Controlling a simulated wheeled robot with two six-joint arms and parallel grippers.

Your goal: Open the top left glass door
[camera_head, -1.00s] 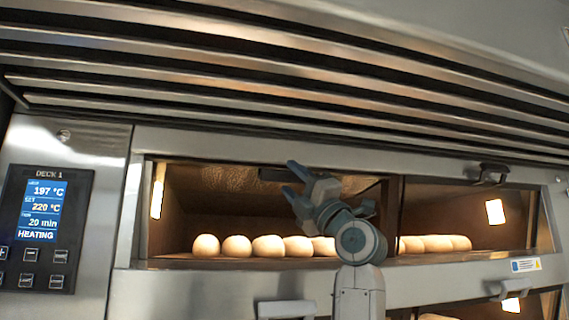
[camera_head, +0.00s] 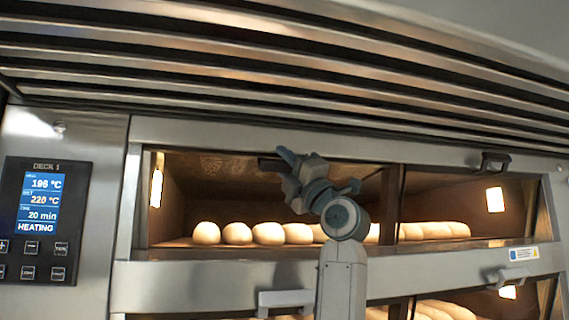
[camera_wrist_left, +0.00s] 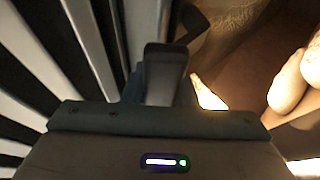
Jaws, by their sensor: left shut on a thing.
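The top left glass door (camera_head: 215,190) is the clear pane in the left half of the top deck; pale round loaves show behind it. I cannot tell whether it is tilted at all. Its dark bar handle (camera_head: 267,164) is near the pane's top edge, mostly hidden by my left gripper (camera_head: 285,159). In the left wrist view the handle (camera_wrist_left: 165,68) stands between the blue fingers of the left gripper (camera_wrist_left: 161,88), which are shut on it. My right gripper is not in view.
A control panel (camera_head: 43,220) is at the left, reading HEATING. The right door's dark handle (camera_head: 493,161) is at the upper right. Metal louvres (camera_head: 300,75) run above the deck.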

